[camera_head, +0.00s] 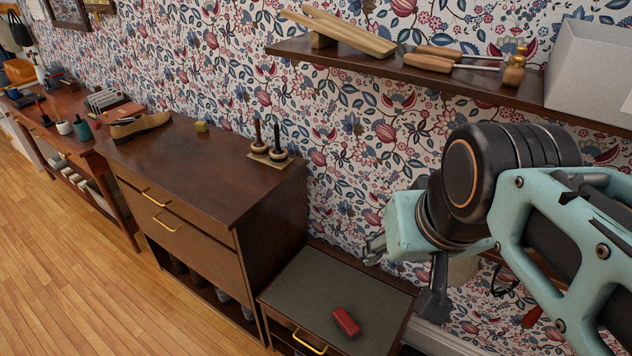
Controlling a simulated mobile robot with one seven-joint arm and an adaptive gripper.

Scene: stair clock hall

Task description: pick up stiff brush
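I cannot clearly make out a stiff brush. A small red block-like thing (345,322) lies on the grey top of the low cabinet (300,283); I cannot tell whether it has bristles. My gripper (373,249) is at the right, above the back of this cabinet and up and to the right of the red thing, apart from it. Its small fingers point left and are partly hidden by its own body. I see nothing held in it, and the gap between its fingers is too small to judge.
A taller brown dresser (205,165) stands left of the low cabinet, with a brown shoe (140,126) and a stand with two dark upright pieces (270,157). A wall shelf (400,70) holds wooden-handled tools and a pale box (590,70). The wooden floor (70,270) is clear.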

